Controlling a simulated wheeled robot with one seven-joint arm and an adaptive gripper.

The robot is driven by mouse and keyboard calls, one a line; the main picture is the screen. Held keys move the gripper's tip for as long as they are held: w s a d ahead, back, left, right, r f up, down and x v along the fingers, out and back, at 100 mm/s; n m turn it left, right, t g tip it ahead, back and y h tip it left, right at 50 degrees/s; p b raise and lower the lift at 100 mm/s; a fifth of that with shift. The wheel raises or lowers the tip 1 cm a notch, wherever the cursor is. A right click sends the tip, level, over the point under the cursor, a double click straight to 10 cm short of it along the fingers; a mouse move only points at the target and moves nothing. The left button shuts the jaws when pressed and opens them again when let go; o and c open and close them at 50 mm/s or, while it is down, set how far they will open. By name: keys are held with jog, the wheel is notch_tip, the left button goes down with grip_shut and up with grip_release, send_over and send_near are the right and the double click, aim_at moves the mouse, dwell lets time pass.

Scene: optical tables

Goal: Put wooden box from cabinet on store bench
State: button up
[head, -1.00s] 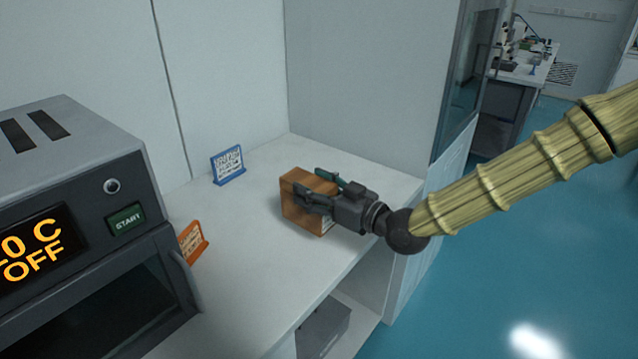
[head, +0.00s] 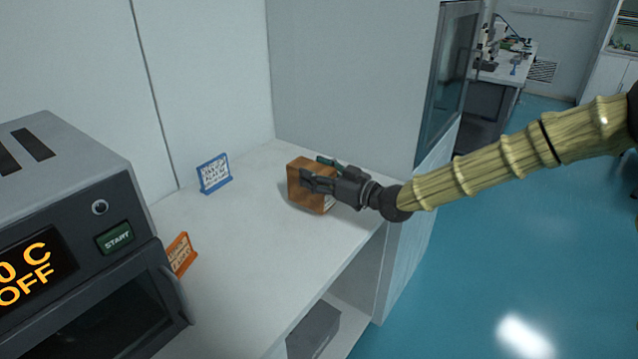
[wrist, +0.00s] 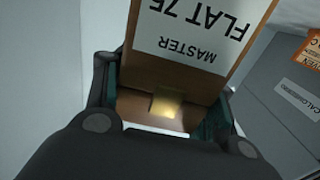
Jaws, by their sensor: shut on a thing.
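The wooden box (head: 308,188) is a small brown block over the white bench (head: 262,238), near its right end. I cannot tell for sure whether its bottom touches the bench. My gripper (head: 322,176) is shut on it, with a finger on each side. In the wrist view the wooden box (wrist: 197,50) fills the upper middle, between the fingers of my gripper (wrist: 165,108). It bears a white label, upside down there, reading "MASTER FLAT 75".
A grey oven (head: 75,240) with an orange display stands at the left. A blue sign (head: 214,174) and an orange sign (head: 180,254) stand on the bench. A wall panel (head: 350,80) closes the bench's back right. Blue floor lies open at the right.

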jog(key=shift+s+f+p, duration=0.1)
jog(key=shift+f+p, duration=0.2)
jog(key=shift+f, duration=1.3)
jog(key=shift+f, duration=0.1)
jog(key=o, duration=1.4)
jog(key=b+v, duration=0.1)
jog(key=v, duration=1.1)
jog(key=shift+b, duration=0.3)
